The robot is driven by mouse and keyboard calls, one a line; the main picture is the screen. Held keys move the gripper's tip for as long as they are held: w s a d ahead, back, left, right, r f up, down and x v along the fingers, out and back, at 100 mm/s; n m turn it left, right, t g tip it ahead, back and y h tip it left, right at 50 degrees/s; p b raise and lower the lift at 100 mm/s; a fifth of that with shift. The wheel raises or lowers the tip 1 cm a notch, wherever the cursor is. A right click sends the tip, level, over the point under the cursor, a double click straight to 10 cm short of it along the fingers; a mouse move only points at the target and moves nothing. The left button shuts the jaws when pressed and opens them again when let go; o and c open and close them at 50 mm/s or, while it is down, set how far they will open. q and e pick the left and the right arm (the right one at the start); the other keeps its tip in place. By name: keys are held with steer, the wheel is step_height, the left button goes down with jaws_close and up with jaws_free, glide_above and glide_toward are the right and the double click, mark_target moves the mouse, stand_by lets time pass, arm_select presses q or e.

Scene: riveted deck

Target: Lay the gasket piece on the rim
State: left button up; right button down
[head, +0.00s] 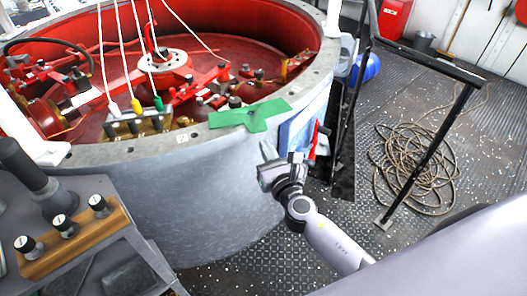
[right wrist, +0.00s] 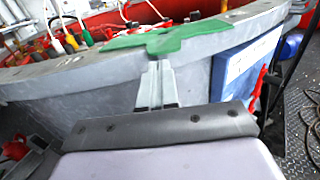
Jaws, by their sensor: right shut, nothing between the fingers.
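The green gasket piece (head: 250,115) lies flat on top of the grey rim (head: 304,85) of the large round tank, with one part hanging over the outer edge. It also shows in the right wrist view (right wrist: 160,42), draped on the rim just beyond the fingertips. My right gripper (head: 268,152) is outside the tank wall, just below and in front of the gasket piece. Its fingers (right wrist: 156,68) are closed together with nothing between them. Whether the fingertips touch the gasket piece cannot be told. My left gripper is not in view.
Inside the red tank are red machinery and several cables with coloured plugs (head: 135,106). A grey console with knobs (head: 62,222) stands at the left. A blue-white panel (head: 300,125) is on the tank wall. A black railing (head: 432,140) and coiled rope (head: 412,168) are on the right deck.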

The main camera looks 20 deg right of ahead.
steer(key=s, duration=1)
steer(key=s+f+m+g+y, duration=0.1)
steer(key=s+f+m+g, duration=0.2)
steer(key=s+f+m, duration=0.4)
steer(key=s+f+m+g+y, duration=0.1)
steer(key=s+f+m+g, duration=0.3)
steer(key=m, duration=2.2)
steer(key=s+f, duration=0.3)
steer(key=shift+s+d+m+y, duration=0.2)
steer(key=shift+s+m+y, duration=0.1)
steer(key=shift+s, duration=0.05)
steer(key=shift+g, duration=0.3)
